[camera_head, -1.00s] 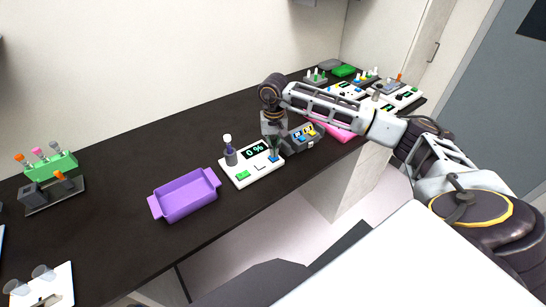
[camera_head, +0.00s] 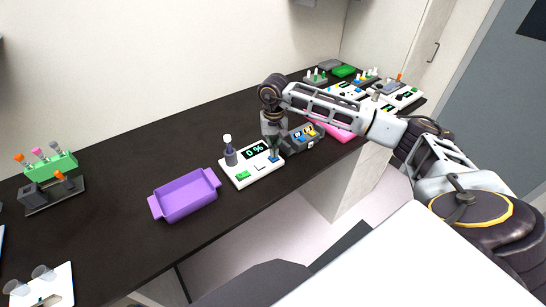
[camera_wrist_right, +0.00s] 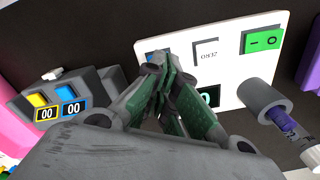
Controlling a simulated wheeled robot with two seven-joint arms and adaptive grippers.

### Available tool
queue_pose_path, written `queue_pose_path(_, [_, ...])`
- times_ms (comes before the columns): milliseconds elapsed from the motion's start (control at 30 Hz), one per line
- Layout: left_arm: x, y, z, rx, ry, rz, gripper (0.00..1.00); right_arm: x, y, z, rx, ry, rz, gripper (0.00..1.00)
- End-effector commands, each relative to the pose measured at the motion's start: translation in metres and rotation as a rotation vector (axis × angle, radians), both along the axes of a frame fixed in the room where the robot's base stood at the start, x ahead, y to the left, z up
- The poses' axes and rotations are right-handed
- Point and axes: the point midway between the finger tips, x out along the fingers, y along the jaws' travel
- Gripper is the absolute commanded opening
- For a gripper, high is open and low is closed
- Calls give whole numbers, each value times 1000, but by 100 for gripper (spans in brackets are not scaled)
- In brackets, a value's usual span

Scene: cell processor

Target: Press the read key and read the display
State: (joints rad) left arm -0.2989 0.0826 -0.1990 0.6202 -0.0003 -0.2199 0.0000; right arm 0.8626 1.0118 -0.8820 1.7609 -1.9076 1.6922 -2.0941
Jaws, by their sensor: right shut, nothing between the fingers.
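The white device (camera_head: 240,179) lies on the dark bench and carries a dark display (camera_head: 255,151) reading "0 %" in green. Its green key (camera_head: 243,175) is at the front left, and a small white key marked zero (camera_wrist_right: 207,53) sits beside it. A blue key (camera_wrist_right: 151,54) is at the other end of the row, partly hidden behind my fingertips. My right gripper (camera_head: 273,156) points down, shut and empty, with its tips at the blue key. I cannot tell whether they touch it. In the right wrist view the gripper (camera_wrist_right: 156,66) covers part of the display.
A grey holder with a purple, white-capped vial (camera_head: 228,146) stands at the device's left. A purple tray (camera_head: 186,197) lies further left. A grey block with yellow and blue keys (camera_head: 305,136) is close on the right, with a pink tray (camera_head: 342,134) beyond. The bench behind is clear.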

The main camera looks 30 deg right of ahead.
Motion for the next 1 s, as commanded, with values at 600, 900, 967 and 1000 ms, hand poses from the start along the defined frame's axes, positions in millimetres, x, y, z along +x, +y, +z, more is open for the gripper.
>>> queue_pose_path(600, [0,-1,-16,-1,0,0,40,0,0,-18,0,0,0,0])
queue_pose_path(900, [0,-1,-16,-1,0,0,40,0,0,-18,0,0,0,0])
queue_pose_path(967, [0,-1,-16,-1,0,0,40,0,0,-18,0,0,0,0])
queue_pose_path(1000, [0,-1,-16,-1,0,0,40,0,0,-18,0,0,0,0])
